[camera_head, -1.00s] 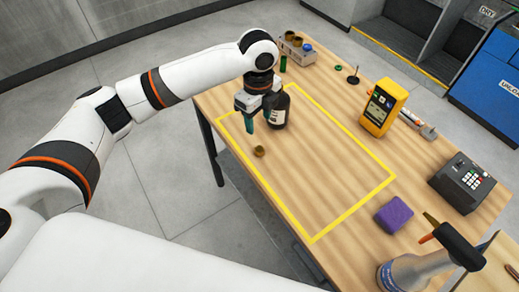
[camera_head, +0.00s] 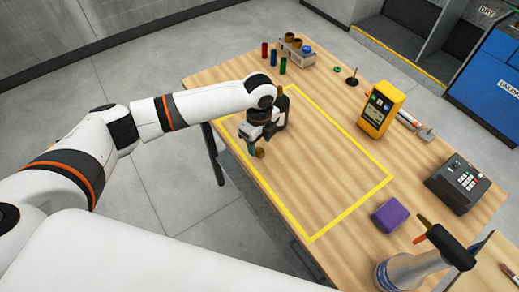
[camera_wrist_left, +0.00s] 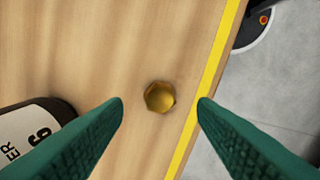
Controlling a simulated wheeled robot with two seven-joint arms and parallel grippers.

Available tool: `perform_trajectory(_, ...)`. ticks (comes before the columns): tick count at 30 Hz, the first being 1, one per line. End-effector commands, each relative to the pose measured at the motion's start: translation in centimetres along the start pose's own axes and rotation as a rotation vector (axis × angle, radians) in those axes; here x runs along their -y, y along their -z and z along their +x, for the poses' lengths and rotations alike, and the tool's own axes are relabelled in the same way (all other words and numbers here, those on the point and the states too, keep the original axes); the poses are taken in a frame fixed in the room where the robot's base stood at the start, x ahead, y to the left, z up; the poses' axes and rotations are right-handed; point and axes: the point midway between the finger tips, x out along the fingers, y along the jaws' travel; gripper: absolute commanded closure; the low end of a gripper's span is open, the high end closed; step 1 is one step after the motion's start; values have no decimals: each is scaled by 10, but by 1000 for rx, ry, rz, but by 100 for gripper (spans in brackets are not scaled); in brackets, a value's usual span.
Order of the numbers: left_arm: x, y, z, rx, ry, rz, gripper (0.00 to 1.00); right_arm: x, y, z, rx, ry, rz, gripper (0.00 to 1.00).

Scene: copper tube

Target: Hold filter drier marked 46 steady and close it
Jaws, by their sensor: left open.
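The filter drier (camera_head: 282,111) is a dark bottle-like body with a pale label, upright inside the yellow outline. In the left wrist view its label (camera_wrist_left: 24,133) shows a 6 and part of a word; the rest is cut off or hidden by a finger. A small brass cap (camera_head: 260,153) lies on the table in front of it; it shows in the left wrist view as a hexagonal brass piece (camera_wrist_left: 160,97). My left gripper (camera_head: 252,147) is open above the cap, its green fingers (camera_wrist_left: 160,103) on either side of it in the wrist view. My right gripper is not in view.
A yellow meter (camera_head: 379,109), a grey keypad box (camera_head: 459,184), a purple block (camera_head: 389,215) and a spray bottle (camera_head: 410,270) stand on the right. A small rack (camera_head: 296,50) and several coloured cylinders are at the back. The middle of the yellow outline (camera_head: 350,213) is clear.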

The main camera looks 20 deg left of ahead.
Motion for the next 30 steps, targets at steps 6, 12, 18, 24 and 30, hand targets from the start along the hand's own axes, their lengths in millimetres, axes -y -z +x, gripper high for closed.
perform_trajectory(6, 0, -1, 26, 1, 1, 1, 47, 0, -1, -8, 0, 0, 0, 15)
perform_trajectory(12, 0, -1, 30, 0, 0, 1, 47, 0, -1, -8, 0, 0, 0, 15)
perform_trajectory(18, 0, -1, 29, 0, 0, 1, 51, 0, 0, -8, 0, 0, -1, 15)
perform_trajectory(24, 0, -1, 29, 0, 0, 1, 83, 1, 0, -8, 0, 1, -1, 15)
perform_trajectory(30, 0, -1, 29, 0, -1, 1, 94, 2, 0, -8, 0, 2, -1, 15)
